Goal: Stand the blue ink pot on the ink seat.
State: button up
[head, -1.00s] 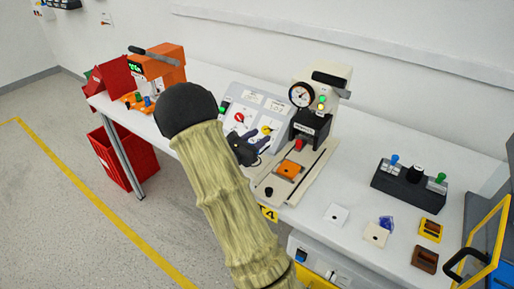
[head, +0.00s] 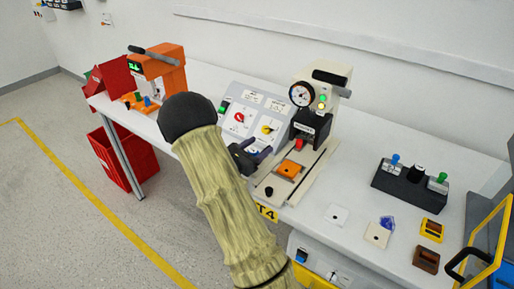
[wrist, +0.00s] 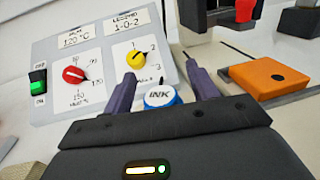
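The blue ink pot (wrist: 160,97) has a white top marked INK. In the wrist view it shows between the two fingers of my gripper (wrist: 161,70), in front of the control panel. The fingers are spread, with a gap on each side of the pot, so I see no grip on it. In the head view my gripper (head: 256,156) is low over the bench by the panel, and I cannot make out the pot there. I cannot tell for sure which spot is the ink seat.
The control panel (head: 250,118) has red and yellow rotary knobs. To its right stands a cream press (head: 322,85) with an orange block (head: 290,169) on its slide. Farther right are a black switch box (head: 408,185) and several small plates. An orange machine (head: 160,72) stands at left.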

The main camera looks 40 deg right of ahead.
jog(key=shift+r, duration=0.1)
jog(key=shift+a, duration=0.15)
jog(key=v, duration=1.1)
jog(key=shift+s+a, duration=0.15)
jog(key=shift+a, duration=0.2)
dwell(1.6)
